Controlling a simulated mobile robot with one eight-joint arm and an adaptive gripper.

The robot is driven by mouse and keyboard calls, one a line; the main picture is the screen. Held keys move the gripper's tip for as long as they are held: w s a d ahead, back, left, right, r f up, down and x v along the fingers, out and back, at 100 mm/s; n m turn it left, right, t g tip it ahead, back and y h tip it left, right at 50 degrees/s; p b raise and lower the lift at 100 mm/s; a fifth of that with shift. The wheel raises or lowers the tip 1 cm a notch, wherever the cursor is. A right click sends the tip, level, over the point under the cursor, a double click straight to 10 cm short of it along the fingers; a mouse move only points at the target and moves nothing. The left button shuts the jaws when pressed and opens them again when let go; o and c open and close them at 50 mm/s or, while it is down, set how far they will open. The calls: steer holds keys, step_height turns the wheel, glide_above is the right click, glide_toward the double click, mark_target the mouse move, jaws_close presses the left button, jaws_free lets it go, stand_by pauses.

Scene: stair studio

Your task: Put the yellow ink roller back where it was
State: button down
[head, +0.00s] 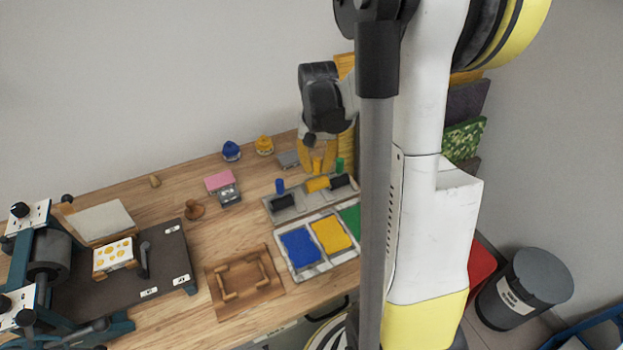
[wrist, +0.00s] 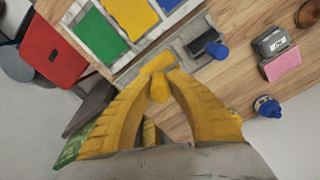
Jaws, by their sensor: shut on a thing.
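My gripper (head: 318,168) points down over the grey roller rack (head: 269,205), with its yellow fingers closed on the upright handle of the yellow ink roller (head: 318,184). In the wrist view the fingertips (wrist: 158,82) meet around that handle, and the roller's yellow cylinder (wrist: 158,63) lies crosswise beyond them. The yellow roller is at the rack's middle, between the blue-handled roller (head: 283,198) and the green-handled roller (head: 340,181). I cannot tell whether it touches the rack. The green-handled roller is not visible in the wrist view.
An ink tray (head: 290,270) with blue, yellow and green pads lies in front of the rack. Blue (head: 231,151) and yellow (head: 264,145) jars stand behind, near the wall. A wooden frame (head: 235,310), a pink-topped block (head: 220,182) and a press (head: 48,255) stand further left.

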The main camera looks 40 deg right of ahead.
steer(key=w+f+b, duration=0.2)
steer(key=w+f, duration=0.1)
steer(key=f, duration=0.3)
steer(key=shift+w+d, duration=0.15)
steer(key=shift+d, duration=0.25)
steer(key=shift+f+b, duration=0.45)
steer(key=shift+f, duration=0.15)
steer(key=c, duration=1.4)
jaws_free()
steer(key=shift+r, duration=0.1)
